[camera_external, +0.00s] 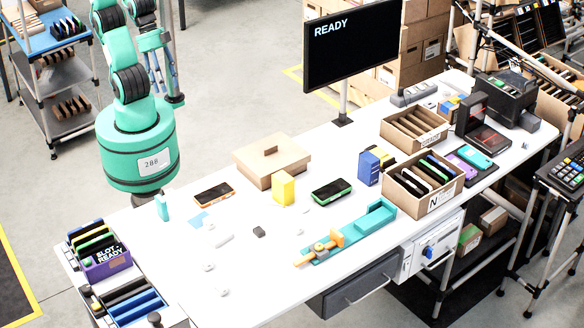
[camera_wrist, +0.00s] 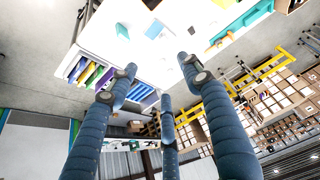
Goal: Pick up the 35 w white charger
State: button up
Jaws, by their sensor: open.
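Several small white items lie on the white table (camera_external: 270,235), among them a flat elongated piece (camera_external: 223,240), a small piece (camera_external: 209,226) and a round piece (camera_external: 208,267). I cannot tell which of them is the 35 w white charger; no label is readable. My gripper (camera_wrist: 160,76) shows three blue-grey fingers spread apart with nothing between them. In the external view its bluish fingers seem to show beside my green arm, at the back left, well away from these items. In the wrist view the table is upside down and the small white items are not clear.
A dark grey block (camera_external: 259,231) and a yellow box (camera_external: 283,188) stand near the white items. Phones (camera_external: 214,192) lie behind. A teal holder (camera_external: 368,222) is at the right, a slotted organiser (camera_external: 106,262) at the front left. A monitor (camera_external: 350,45) rises behind the table.

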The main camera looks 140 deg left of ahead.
jog(key=w+d+g, duration=0.1)
jog(key=w+d, duration=0.1)
jog(key=w, duration=1.3)
jog(key=n+g, duration=0.2)
jog(key=g, duration=0.1)
send_over(221, 285)
jog(key=s, duration=0.2)
notch_tip(221, 285, down, 30)
jog(key=shift+w+d+r, duration=0.15)
jog(key=shift+w+d, duration=0.1)
jog(key=shift+w+a+f+b, duration=0.15)
jog(key=shift+f+b, duration=0.1)
jog(key=shift+f, duration=1.2)
jog(key=shift+w+d+f+b, duration=0.1)
jog(key=shift+w+f+b, duration=0.15)
jog(key=shift+f, duration=1.15)
jog(key=shift+w+a+f+b, duration=0.1)
jog(key=shift+f+b, duration=0.15)
jog(key=shift+f, duration=1.2)
